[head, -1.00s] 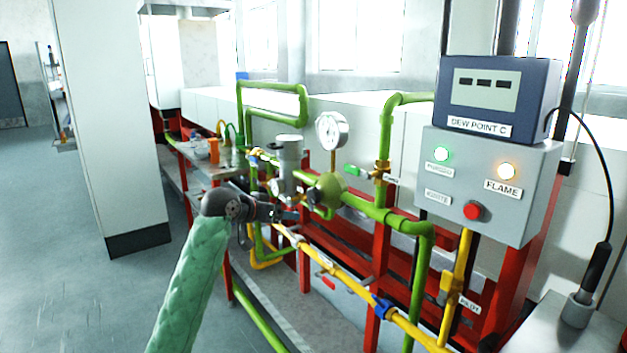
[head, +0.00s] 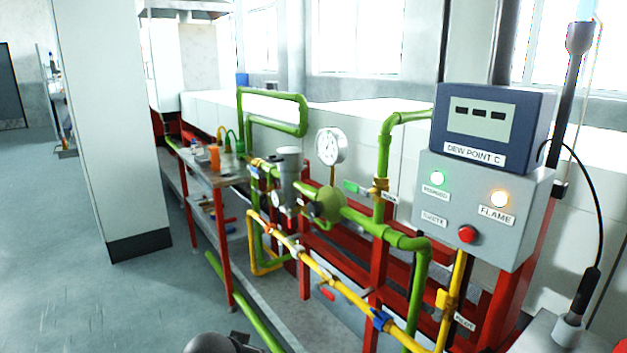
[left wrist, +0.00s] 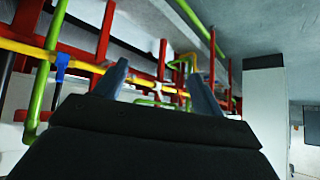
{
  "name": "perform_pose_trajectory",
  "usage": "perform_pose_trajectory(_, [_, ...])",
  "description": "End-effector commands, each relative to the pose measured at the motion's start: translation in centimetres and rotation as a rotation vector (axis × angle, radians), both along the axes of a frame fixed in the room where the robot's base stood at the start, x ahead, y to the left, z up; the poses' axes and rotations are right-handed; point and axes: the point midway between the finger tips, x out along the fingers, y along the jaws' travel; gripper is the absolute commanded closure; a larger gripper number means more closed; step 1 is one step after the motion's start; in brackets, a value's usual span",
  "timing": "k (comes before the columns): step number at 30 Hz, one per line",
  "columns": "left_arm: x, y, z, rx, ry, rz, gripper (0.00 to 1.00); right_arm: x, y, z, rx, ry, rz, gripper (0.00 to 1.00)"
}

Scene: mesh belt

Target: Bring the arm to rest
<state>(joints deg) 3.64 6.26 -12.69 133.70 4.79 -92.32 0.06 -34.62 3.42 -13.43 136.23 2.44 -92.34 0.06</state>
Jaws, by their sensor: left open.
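My left arm shows only as a dark rounded wrist part at the bottom edge of the head view, low in front of the pipe rack; its fingertips are not clear there. In the left wrist view my left gripper (left wrist: 163,85) has its two fingers spread apart with nothing between them. The yellow pipe (head: 340,288) and green pipes (head: 416,290) stand beyond it, apart from the fingers. My right gripper is not in view.
A grey control box (head: 480,205) with lamps and a red button stands at the right, under a dew point display (head: 490,122). A pressure gauge (head: 332,146) and a small bench (head: 212,178) are behind the pipes. Open floor (head: 130,310) lies at the left.

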Motion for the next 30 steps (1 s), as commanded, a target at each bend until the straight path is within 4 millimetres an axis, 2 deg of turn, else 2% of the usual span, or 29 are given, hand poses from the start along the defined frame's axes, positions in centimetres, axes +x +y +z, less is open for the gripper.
perform_pose_trajectory(1, [-1.6,0.1,-0.7,0.000,0.021,0.007,0.30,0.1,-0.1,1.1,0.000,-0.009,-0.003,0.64])
perform_pose_trajectory(3, [-3.6,0.2,-1.8,0.001,0.049,0.016,0.30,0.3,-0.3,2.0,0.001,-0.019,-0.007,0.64])
perform_pose_trajectory(12, [-12.5,-0.1,-6.6,-0.019,0.193,0.030,0.30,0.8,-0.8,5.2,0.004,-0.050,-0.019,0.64])
perform_pose_trajectory(24, [-25.3,-0.7,-13.6,-0.039,0.451,0.040,0.30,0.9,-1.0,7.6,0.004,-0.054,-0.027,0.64])
perform_pose_trajectory(30, [-30.0,-0.8,-15.4,-0.041,0.538,0.042,0.30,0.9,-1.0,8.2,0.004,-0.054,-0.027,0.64])
